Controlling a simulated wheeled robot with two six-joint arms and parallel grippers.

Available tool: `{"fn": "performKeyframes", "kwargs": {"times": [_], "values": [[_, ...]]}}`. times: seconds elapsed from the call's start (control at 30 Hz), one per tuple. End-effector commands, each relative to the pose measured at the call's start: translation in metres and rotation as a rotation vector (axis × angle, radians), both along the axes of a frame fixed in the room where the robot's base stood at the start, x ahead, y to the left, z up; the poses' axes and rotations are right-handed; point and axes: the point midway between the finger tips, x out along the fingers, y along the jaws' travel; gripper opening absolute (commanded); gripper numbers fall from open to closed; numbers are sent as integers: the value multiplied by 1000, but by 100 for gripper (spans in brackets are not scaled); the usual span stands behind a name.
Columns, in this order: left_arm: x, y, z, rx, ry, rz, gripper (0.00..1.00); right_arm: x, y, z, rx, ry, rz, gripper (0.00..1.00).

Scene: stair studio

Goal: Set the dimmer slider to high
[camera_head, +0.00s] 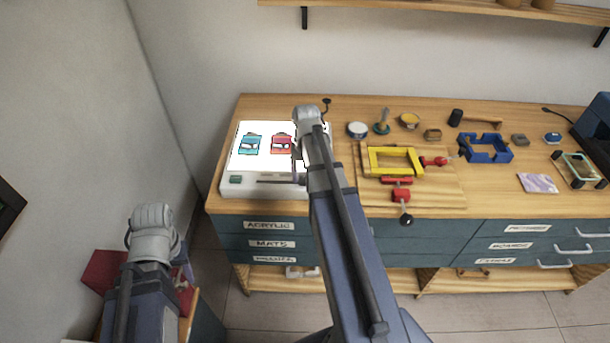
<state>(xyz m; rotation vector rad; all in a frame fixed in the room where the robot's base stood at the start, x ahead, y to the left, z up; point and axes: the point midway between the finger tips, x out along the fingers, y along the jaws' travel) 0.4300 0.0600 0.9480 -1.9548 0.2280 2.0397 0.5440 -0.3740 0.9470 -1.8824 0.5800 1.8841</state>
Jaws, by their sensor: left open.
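A white light box (226,185) with a bright lit top stands at the left end of the workbench. Its front strip has a dark green button (236,179) and a thin dark slider slot (275,182). I cannot make out the dimmer knob; my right arm covers that side. My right gripper (299,170) reaches over the box, close to the slot's right end; its fingers are small and partly hidden, and I cannot tell whether they touch. My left gripper (184,271) is open, low in front of the bench's left side, mostly behind its wrist.
Blue and pink cards (250,145) lie on the lit top. Right of my arm are a yellow frame (372,160) on a wooden board, red clamps, a blue frame (487,155) and small pots. A red box (103,270) stands low at left. A wall shelf (420,12) runs above.

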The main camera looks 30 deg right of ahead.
Motion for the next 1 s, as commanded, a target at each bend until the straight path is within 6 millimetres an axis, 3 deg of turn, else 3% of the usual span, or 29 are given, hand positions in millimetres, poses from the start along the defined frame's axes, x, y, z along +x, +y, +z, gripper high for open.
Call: {"fn": "performKeyframes", "kwargs": {"times": [0.47, 1.0], "values": [[0, 0, 12, 0, 0, 0, 50, 1, 1, 12, 2, -2, 1, 70], [0, 0, 76, 0, 0, -2, 50, 0, 0, 76, 1, -1, 0, 70]]}}
